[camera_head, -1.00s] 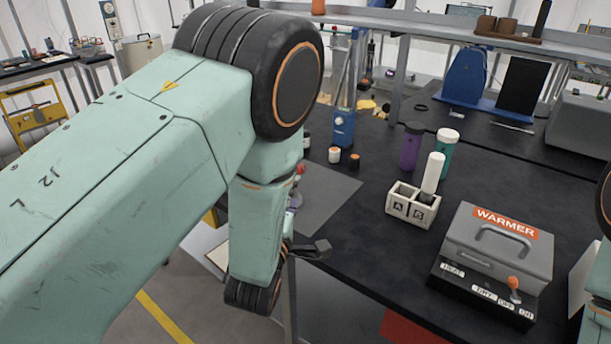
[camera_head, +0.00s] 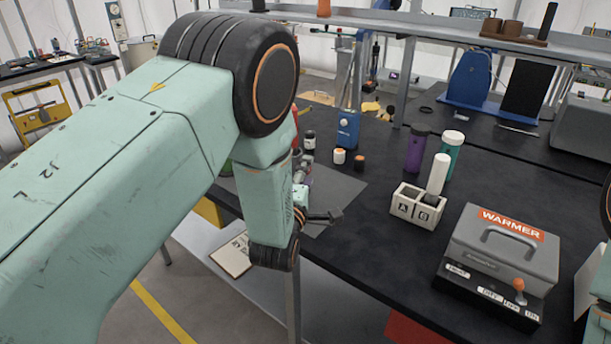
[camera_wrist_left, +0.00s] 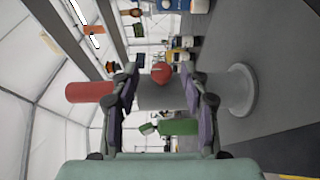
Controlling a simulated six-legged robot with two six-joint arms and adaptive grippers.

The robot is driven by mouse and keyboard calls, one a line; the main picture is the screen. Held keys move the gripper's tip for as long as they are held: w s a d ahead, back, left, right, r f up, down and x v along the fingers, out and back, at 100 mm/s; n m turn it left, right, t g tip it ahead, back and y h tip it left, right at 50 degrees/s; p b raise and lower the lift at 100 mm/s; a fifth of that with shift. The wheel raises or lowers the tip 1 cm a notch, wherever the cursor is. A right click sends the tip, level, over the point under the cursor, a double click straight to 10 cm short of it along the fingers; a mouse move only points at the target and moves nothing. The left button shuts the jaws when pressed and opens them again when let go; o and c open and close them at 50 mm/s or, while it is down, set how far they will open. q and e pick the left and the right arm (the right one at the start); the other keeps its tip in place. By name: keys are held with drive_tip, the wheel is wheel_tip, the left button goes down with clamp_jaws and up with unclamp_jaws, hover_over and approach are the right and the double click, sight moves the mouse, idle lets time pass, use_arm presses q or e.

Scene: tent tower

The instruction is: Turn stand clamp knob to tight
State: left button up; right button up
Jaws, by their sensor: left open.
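In the left wrist view, which is turned on its side, a round red knob (camera_wrist_left: 161,72) shows between my open fingers. Just beyond it stands a thick grey post with a wide round foot (camera_wrist_left: 241,90). A red cylinder (camera_wrist_left: 88,92) and a green cylinder (camera_wrist_left: 180,127) stick out near the post. My left gripper (camera_wrist_left: 162,98) is open, its fingers on either side of the knob; I cannot tell if they touch it. In the head view my left gripper (camera_head: 318,214) is near the bench's left edge, and my arm hides most of the stand.
A grey warmer box (camera_head: 500,250) stands at the bench's front right. Behind it are a white two-slot holder (camera_head: 417,207), a purple bottle (camera_head: 415,152) and a green bottle (camera_head: 452,157). A blue-based device (camera_head: 347,130) and small jars stand behind the gripper.

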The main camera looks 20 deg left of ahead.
use_arm(q)
drive_tip(key=shift+w+f, duration=0.1)
drive_tip(key=shift+c, duration=0.9)
drive_tip(key=shift+a, duration=0.2)
drive_tip(key=c, duration=0.3)
drive_tip(key=shift+d, duration=0.1)
drive_tip(key=c, duration=0.3)
clamp_jaws()
drive_tip(key=shift+w+d+r+m+g+p, duration=0.1)
drive_tip(key=shift+r+m+g+p, duration=0.2)
drive_tip(key=shift+g+p, duration=1.15)
drive_tip(key=shift+w+a+r+m+g+p, duration=0.15)
drive_tip(key=shift+m+g+p, duration=0.45)
drive_tip(key=shift+p, duration=1.5)
drive_tip(key=shift+s+d+r+m+g+p, duration=0.15)
drive_tip(key=shift+r+m+g+p, duration=0.1)
drive_tip(key=shift+g+p, duration=1.25)
drive_tip(key=shift+w, duration=0.1)
